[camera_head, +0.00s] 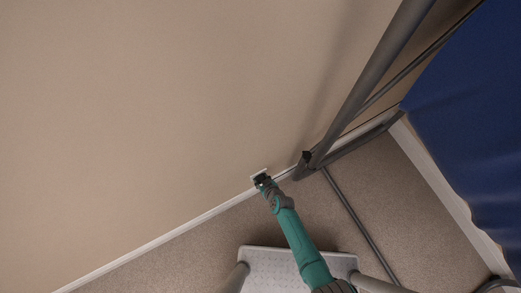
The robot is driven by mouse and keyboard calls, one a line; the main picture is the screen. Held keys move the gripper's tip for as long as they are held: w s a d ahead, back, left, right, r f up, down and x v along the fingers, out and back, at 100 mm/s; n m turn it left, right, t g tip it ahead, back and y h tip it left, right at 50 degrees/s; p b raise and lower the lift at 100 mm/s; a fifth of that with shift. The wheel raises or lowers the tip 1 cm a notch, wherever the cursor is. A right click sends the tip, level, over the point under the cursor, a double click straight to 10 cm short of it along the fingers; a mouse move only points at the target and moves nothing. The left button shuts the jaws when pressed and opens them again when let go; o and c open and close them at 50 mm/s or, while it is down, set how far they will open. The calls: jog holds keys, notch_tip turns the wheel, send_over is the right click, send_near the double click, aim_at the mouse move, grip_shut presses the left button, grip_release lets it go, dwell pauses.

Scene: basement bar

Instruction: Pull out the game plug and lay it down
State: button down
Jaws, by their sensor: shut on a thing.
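A small white outlet plate (258,173) sits low on the beige wall, just above the baseboard. My dark gripper (262,180) is at the plate, at the end of my teal arm, and covers its lower part. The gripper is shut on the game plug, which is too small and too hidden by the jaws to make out. I cannot tell whether the plug is in the outlet or just clear of it. No cord can be made out.
A grey metal frame (368,80) stands close to the right of the outlet, with its foot (304,165) near the wall. A thin bar (352,215) crosses the carpet (400,225). A blue cloth (465,110) hangs at right. The carpet at lower left (170,265) is clear.

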jog(key=shift+s+d, duration=0.55)
jog(key=shift+s, duration=0.25)
jog(key=shift+s+d, duration=0.55)
jog(key=shift+s, duration=0.3)
jog(key=shift+s+d, duration=0.55)
jog(key=shift+s, duration=0.25)
